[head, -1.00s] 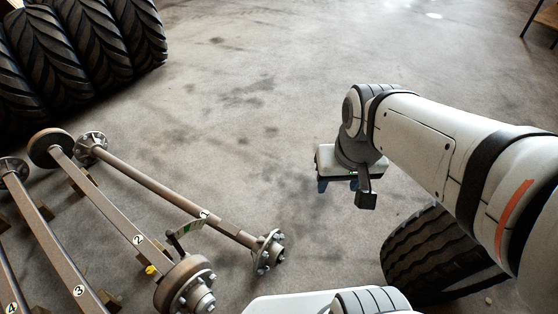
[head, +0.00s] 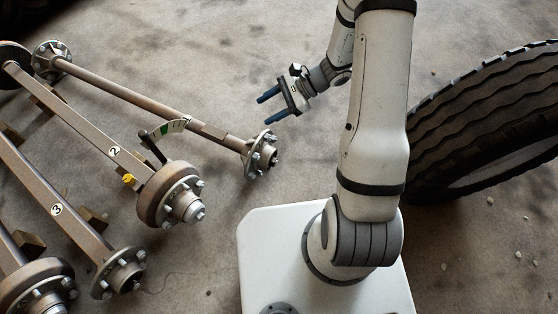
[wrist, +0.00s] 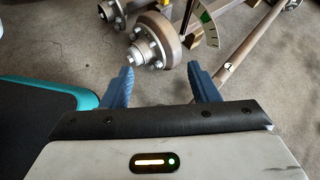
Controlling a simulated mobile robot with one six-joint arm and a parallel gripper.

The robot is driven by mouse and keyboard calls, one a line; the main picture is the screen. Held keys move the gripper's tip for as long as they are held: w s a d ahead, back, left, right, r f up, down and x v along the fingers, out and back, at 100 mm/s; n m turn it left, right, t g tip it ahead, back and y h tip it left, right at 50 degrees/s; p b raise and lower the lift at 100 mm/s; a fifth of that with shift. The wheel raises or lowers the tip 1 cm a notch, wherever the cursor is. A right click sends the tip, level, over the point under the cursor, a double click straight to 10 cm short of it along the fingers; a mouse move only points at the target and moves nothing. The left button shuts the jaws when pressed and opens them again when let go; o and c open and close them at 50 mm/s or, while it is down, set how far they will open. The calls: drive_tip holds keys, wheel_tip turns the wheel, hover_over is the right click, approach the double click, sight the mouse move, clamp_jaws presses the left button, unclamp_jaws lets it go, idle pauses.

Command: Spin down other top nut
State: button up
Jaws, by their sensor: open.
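Several trailer axles lie at the left in the head view. The nearest to my gripper is a thin axle (head: 140,97) ending in a small studded hub (head: 262,154). Beside it lies the axle marked 2 (head: 88,125), with a brown drum hub (head: 168,193) that has nuts on its face. This drum also shows in the wrist view (wrist: 158,38), beyond my fingers. My gripper (head: 273,106) is open and empty, its blue fingers above and beyond the small hub, apart from it. Between the fingers (wrist: 160,84) only floor shows. I cannot tell which nut is the top one meant.
A green and white gauge with a dark lever (head: 163,137) stands by axle 2. A yellow piece (head: 128,180) sits near the drum. The axle marked 3 (head: 48,203) lies farther left on wooden blocks. A large tyre (head: 490,125) fills the right. Bare floor lies beyond my gripper.

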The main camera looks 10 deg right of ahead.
wheel_tip(320, 180, down, 18)
drive_tip(key=w+m+t+y+b, duration=0.1)
drive_tip(key=w+m+t+b, duration=0.15)
drive_tip(key=m+b, duration=0.3)
drive_tip(key=m+t+b, duration=0.4)
drive_tip(key=m+t, duration=0.1)
drive_tip(key=m, duration=0.3)
approach(258, 157)
drive_tip(key=a, duration=0.1)
drive_tip(key=shift+h, duration=0.3)
drive_tip(key=b+x, duration=0.2)
drive_tip(key=x, duration=0.5)
drive_tip(key=shift+w+a, duration=0.3)
drive_tip(key=shift+c, duration=0.5)
clamp_jaws()
drive_tip(key=shift+d, duration=0.1)
drive_tip(key=shift+o, duration=0.4)
unclamp_jaws()
drive_tip(key=shift+g, duration=0.25)
